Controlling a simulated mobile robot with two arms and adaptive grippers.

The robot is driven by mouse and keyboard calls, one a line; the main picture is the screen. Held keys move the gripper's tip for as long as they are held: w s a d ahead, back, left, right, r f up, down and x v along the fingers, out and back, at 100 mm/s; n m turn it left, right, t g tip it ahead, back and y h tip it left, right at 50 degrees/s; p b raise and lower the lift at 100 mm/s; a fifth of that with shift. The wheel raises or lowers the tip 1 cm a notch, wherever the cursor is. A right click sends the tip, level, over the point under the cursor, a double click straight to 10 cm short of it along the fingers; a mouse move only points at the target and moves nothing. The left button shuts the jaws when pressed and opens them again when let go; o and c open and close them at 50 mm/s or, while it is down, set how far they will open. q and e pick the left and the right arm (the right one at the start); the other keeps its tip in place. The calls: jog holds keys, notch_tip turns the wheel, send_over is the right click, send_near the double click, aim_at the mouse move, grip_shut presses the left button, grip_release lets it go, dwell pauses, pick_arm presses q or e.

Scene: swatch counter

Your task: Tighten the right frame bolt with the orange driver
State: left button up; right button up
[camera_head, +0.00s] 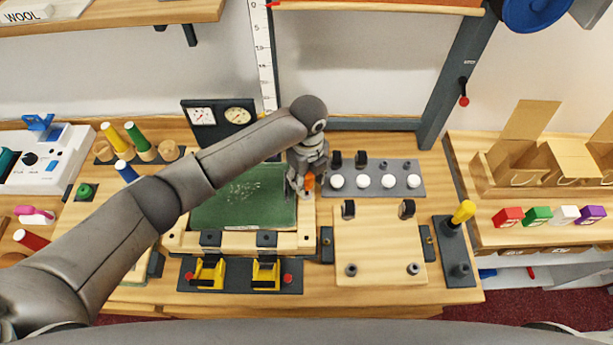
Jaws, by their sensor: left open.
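A wooden frame (172,242) with a green panel (235,212) stands in the middle of the counter. A small dark bolt-like spot (309,240) shows at its lower right corner; whether it is the right frame bolt is unclear. My left gripper (303,187) points down at the panel's right edge and is open. A small orange piece (309,181) shows at its fingers, likely the orange driver. The gripper hides most of it, so I cannot tell whether the fingers touch it. My right gripper is not in view.
Two yellow clamps (209,273) stand in front of the frame. To the right are a dark strip with white knobs (363,181), a wooden board with dark pegs (377,246) and a yellow-handled tool (463,213) in a dark stand. Two gauges (219,114) stand behind my left arm.

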pick_arm(q)
jog(key=n, duration=0.9)
jog(key=c, duration=0.9)
jog(key=shift+o, duration=0.2)
jog(key=m, duration=0.8)
jog(key=shift+m, duration=0.3)
jog(key=shift+r, duration=3.35)
